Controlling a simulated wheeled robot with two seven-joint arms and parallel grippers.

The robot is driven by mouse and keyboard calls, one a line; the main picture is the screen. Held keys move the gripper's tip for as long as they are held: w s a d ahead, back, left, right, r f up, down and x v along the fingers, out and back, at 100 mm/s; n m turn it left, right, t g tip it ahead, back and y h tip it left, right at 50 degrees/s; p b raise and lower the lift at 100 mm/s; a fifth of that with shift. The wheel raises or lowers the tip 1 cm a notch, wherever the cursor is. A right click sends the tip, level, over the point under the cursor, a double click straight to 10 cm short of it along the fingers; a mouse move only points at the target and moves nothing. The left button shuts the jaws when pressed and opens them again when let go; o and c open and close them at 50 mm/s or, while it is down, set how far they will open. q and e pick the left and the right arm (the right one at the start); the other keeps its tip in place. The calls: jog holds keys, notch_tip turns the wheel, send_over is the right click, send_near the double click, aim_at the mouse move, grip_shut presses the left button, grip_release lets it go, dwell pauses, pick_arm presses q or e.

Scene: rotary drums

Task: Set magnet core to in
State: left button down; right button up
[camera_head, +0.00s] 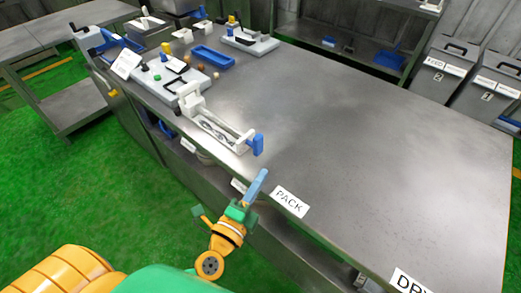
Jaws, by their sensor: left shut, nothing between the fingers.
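A white frame-like device (213,122) stands near the table's left edge, with a blue handle (258,144) at its near right end and silvery parts inside. I cannot tell for sure which part is the magnet core or how far in it sits. My left gripper (261,176) is shut and empty. It is in front of the table's edge, nearer to me than the blue handle and apart from it in the picture. My right gripper is not in view.
The grey metal table (370,130) is bare across its middle and right. A grey base plate with knobs (165,80), a blue tray (212,57) and another small device (248,40) are at the far left. Grey bins (445,75) stand at the right.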

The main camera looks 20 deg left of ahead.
aim_at(258, 145)
pick_arm(q)
jog(key=w, duration=0.2)
jog(key=w+p, duration=0.1)
jog(key=w, duration=0.2)
jog(key=shift+w+d+r, duration=0.25)
jog(key=shift+w+d, duration=0.15)
jog(key=w+a, duration=0.2)
jog(key=shift+a+f+p, duration=0.2)
jog(key=shift+a+p, duration=0.15)
jog(key=shift+a, duration=0.5)
